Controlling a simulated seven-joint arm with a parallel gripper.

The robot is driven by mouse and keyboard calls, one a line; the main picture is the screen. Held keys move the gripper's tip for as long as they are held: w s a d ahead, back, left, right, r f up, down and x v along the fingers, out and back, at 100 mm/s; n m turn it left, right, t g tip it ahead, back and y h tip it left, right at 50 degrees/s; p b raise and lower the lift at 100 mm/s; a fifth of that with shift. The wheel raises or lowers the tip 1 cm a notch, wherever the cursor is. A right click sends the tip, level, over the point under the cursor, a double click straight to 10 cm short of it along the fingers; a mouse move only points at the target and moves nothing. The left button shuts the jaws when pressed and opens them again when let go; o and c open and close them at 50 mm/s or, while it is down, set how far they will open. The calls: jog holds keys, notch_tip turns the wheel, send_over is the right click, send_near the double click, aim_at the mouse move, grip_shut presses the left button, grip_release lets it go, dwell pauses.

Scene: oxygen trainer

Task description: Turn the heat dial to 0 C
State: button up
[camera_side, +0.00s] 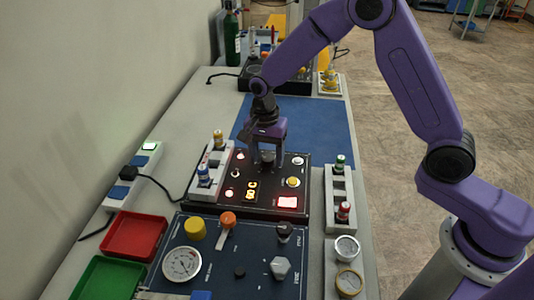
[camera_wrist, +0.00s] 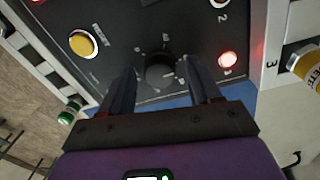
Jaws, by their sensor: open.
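The heat dial, a dark round knob (camera_wrist: 160,70), sits on the black panel (camera_wrist: 125,45) between my fingertips in the wrist view. It also shows under my gripper in the side view (camera_side: 267,157). My gripper (camera_wrist: 160,78) is open, with one finger on each side of the knob; I cannot tell whether either finger touches it. The knob's pointer setting is too small to read. In the side view, an amber lit display (camera_side: 252,191) on the panel shows characters I cannot read surely.
A yellow-topped button (camera_wrist: 83,43) and a red lit lamp (camera_wrist: 228,59) flank the knob. A white rack with bottles (camera_side: 209,170) stands left of the panel, and another rack (camera_side: 340,187) right. A second panel with a gauge (camera_side: 182,263) lies in front. Blue mat (camera_side: 325,118) lies behind.

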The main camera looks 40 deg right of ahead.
jog(key=c, duration=1)
jog(key=shift+c, duration=0.2)
jog(key=n, duration=0.5)
jog(key=shift+n, duration=0.4)
jog(key=n, duration=1.2)
jog(key=shift+d+n+t, duration=0.1)
jog(key=shift+n+t, duration=0.2)
jog(key=shift+t, duration=0.1)
jog(key=n, duration=0.5)
jog(key=shift+r, duration=0.1)
jog(key=shift+n, duration=0.4)
